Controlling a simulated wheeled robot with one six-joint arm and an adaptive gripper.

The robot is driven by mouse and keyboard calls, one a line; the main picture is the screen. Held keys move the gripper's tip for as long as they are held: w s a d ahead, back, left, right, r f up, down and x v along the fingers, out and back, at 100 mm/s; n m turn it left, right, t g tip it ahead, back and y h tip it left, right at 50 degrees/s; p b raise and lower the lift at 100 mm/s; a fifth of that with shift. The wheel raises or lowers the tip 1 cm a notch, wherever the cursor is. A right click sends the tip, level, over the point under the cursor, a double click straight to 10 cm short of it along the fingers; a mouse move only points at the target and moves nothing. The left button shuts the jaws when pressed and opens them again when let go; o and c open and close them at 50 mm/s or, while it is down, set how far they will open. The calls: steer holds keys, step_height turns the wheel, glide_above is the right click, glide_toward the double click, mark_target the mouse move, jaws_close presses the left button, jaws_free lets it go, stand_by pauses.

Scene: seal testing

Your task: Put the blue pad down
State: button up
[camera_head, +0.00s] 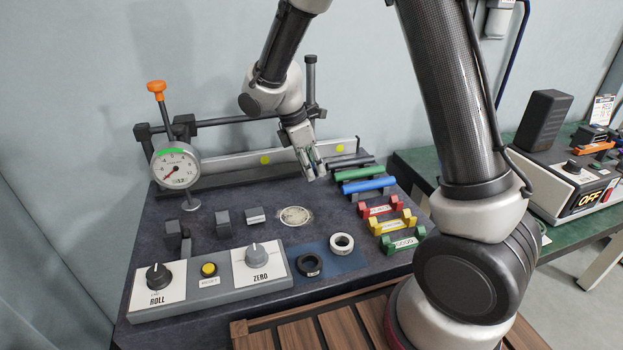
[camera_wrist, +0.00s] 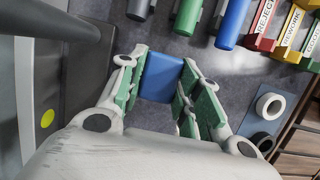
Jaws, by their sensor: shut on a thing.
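The blue pad (camera_wrist: 161,77) is a flat blue block between the green-lined fingers of my gripper (camera_wrist: 162,95) in the wrist view. My gripper is shut on it. In the head view my gripper (camera_head: 314,167) points down above the back middle of the dark bench (camera_head: 230,265), left of the colored rods. The pad is hard to make out there. I cannot tell how high it is above the bench top.
A dial gauge (camera_head: 176,168) stands at the left. A blue cylinder (camera_head: 369,186), a green one (camera_head: 358,173) and red (camera_head: 379,208), yellow and green labeled holders line the right. Black (camera_head: 309,265) and white rings lie on a blue mat (camera_head: 347,263). A control box (camera_head: 215,283) fills the front.

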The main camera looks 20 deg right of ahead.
mark_target(311, 188)
steer(key=shift+f, duration=1.95)
steer(key=shift+f, duration=0.25)
steer(key=o, duration=1)
steer(key=shift+f, duration=0.1)
steer(key=v, duration=1.3)
steer(key=s+d+r+m+t+y, duration=0.1)
steer(key=s+d+r+m+y, duration=0.1)
steer(key=s+d+r+m, duration=0.85)
steer(key=s+d+m+t, duration=0.1)
steer(key=s+d+m, duration=0.2)
steer(key=s, duration=0.4)
steer(key=s+d+m+t+y, duration=0.1)
steer(key=s+d+m+t, duration=0.1)
steer(key=s+d+m, duration=0.2)
steer(key=shift+s+d, duration=0.7)
steer(key=shift+s, duration=0.65)
